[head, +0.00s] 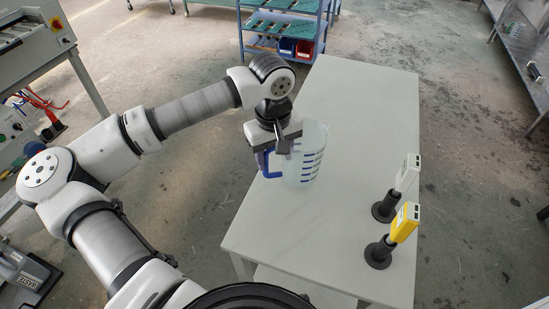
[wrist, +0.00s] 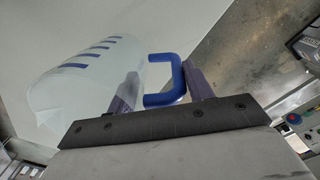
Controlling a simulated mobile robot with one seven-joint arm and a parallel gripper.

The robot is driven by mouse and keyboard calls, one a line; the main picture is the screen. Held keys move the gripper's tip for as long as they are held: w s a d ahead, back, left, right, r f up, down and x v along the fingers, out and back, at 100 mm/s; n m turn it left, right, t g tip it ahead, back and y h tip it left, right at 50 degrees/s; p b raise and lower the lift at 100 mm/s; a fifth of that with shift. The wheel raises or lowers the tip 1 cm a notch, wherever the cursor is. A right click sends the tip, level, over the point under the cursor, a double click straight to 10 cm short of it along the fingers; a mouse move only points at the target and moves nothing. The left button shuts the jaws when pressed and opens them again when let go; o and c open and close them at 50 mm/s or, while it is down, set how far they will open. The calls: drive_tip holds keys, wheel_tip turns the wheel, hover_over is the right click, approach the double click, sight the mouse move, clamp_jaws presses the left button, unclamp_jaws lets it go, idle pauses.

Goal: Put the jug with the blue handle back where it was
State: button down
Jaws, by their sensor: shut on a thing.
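The jug (head: 312,150) is clear and whitish, with blue level marks and a blue handle (head: 268,163). In the head view it is upright at the left edge of the white table (head: 345,215); whether its base touches the tabletop is hard to tell. My gripper (head: 279,150) is at the handle side of the jug and is shut on the handle. In the wrist view the blue handle (wrist: 165,82) lies between the two fingers (wrist: 163,90), and the jug body (wrist: 85,85) is to the left.
A white device (head: 405,175) and a yellow device (head: 404,222) stand in dark round bases at the table's right side. The table's front and far parts are clear. A blue shelf rack (head: 285,30) stands behind, and a machine (head: 35,35) stands at the far left.

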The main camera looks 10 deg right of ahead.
drive_tip(key=shift+f, duration=1.2)
drive_tip(key=shift+f, duration=0.2)
drive_tip(key=c, duration=0.6)
unclamp_jaws()
drive_tip(key=shift+r, duration=0.1)
wheel_tip(320, 180, up, 12)
drive_tip(key=b, duration=0.3)
drive_tip(key=shift+a+r, duration=0.1)
drive_tip(key=shift+a, duration=0.05)
